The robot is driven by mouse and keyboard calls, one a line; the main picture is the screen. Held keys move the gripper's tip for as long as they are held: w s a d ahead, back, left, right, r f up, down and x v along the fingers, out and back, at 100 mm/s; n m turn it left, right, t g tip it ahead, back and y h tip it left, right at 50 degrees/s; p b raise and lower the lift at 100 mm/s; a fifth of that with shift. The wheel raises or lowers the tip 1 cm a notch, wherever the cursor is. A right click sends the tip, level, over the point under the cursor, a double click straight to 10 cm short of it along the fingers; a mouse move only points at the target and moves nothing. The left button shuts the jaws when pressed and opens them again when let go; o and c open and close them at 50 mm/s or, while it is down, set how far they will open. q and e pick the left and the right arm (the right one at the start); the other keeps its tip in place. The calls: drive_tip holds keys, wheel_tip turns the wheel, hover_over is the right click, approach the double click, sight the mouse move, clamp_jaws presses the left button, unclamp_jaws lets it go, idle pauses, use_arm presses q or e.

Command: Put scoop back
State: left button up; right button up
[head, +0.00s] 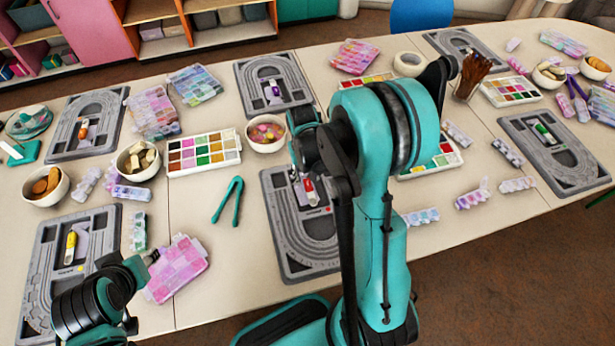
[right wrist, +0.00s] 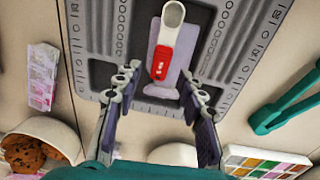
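A scoop with a red handle and a pale bowl (head: 309,190) lies on the middle bead board (head: 285,240), partly hidden behind my right arm. In the right wrist view the scoop (right wrist: 160,62) lies over a lighter patch in the middle of the grey board (right wrist: 100,25). My right gripper (right wrist: 160,88) is open, with one finger on each side of the scoop's handle and no visible grip on it. In the head view its fingers are mostly hidden by its own arm. My left gripper (head: 135,275) is low at the left, and its fingers are not clear.
Teal tongs (head: 228,200) lie left of the middle board. A bowl of beads (head: 267,133) and a paint palette (head: 203,153) stand behind. A bowl of cookies (right wrist: 38,145) is close by in the wrist view. Other boards hold differently coloured scoops.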

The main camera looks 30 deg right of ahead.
sight(306, 185)
wheel_tip(306, 185, up, 9)
drive_tip(key=p, duration=0.3)
drive_tip(key=s+a+r+n+t, duration=0.2)
drive_tip(key=s+a+r+t, duration=0.5)
drive_tip(key=s+a+r, duration=0.3)
drive_tip(key=shift+s+a+r+n+y, duration=0.35)
drive_tip(key=shift+s+r, duration=0.2)
drive_tip(key=shift+r, duration=0.25)
